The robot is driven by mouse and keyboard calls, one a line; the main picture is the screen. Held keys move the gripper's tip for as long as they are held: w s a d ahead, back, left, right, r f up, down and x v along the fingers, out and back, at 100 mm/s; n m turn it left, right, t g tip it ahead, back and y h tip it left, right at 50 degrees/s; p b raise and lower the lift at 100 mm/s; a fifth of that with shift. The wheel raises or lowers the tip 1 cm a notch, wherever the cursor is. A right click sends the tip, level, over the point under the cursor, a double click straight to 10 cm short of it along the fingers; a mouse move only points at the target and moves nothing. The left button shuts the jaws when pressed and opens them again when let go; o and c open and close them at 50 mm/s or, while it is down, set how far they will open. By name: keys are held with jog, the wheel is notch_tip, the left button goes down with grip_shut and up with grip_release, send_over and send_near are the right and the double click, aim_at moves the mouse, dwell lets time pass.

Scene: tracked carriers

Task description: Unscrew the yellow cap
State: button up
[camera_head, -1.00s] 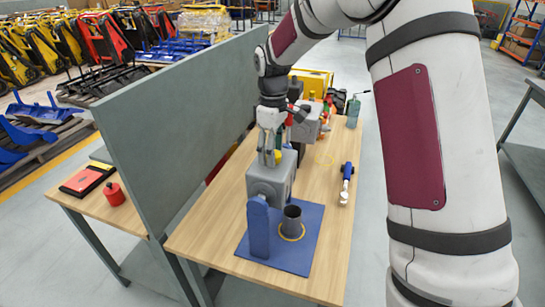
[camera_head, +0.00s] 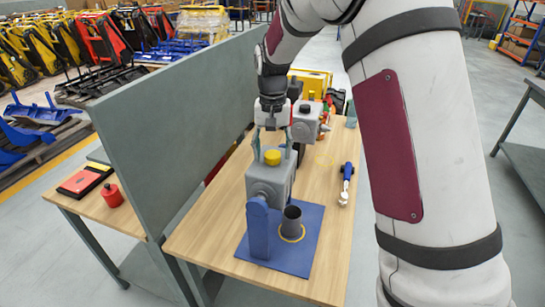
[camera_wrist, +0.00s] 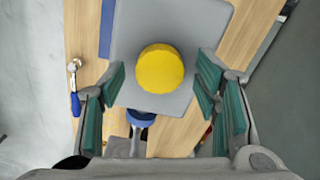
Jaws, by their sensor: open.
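The yellow cap (camera_head: 273,157) sits on the top of a grey box-shaped housing (camera_head: 268,183) on the wooden table. In the wrist view the round cap (camera_wrist: 159,69) lies on the housing's flat grey top (camera_wrist: 190,20), between and ahead of my fingers. My gripper (camera_head: 272,143) points down above the housing, just behind the cap in the head view. Its green-padded fingers (camera_wrist: 165,88) are spread wide and empty, apart from the cap.
A blue-handled tool (camera_head: 346,172) lies right. Another grey housing (camera_head: 305,122) stands behind. A grey partition (camera_head: 185,115) borders the table's left.

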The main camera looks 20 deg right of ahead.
jog(key=m, duration=0.3)
dwell(0.4)
jog(key=c, duration=1)
jog(key=shift+c, duration=0.2)
jog(key=n, duration=0.7)
jog(key=shift+n, duration=1.4)
